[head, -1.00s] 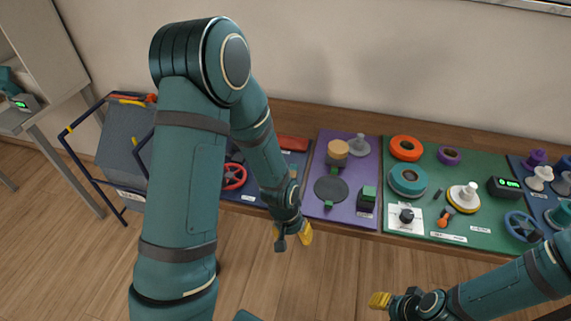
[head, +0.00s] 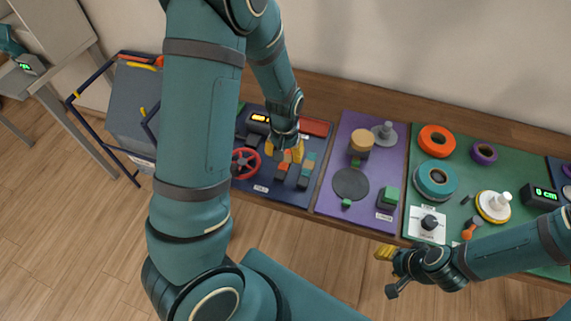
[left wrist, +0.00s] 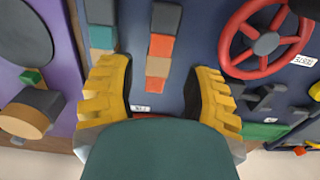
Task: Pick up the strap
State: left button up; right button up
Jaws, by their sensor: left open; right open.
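My left gripper (head: 284,152) is open above the blue mat. In the left wrist view, its yellow fingers (left wrist: 160,85) stand on either side of a segmented strip (left wrist: 160,47) of dark grey, orange and tan, apart from it. This strip also shows in the head view (head: 283,167), partly hidden by the gripper. A second strip, dark grey and teal, lies beside it (head: 307,166) and shows near the other finger in the left wrist view (left wrist: 102,35). I cannot tell which strip is the strap. My right gripper (head: 388,272) is open and empty in front of the bench.
A red valve wheel (head: 246,163) is left of the strips, and a red block (head: 315,127) lies behind them. The purple mat (head: 333,197) on the right holds a dark disc (head: 351,184) and a green-topped block (head: 389,197). The wall rises behind the bench.

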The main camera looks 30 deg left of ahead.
aim_at(285, 162)
pick_arm(q)
jog(key=f, duration=0.3)
jog(key=f+b, duration=0.1)
jog(key=f, duration=0.1)
jog(key=shift+w+a+f, duration=0.15)
jog(key=shift+w+f, duration=0.15)
jog(key=shift+w, duration=0.05)
grip_shut()
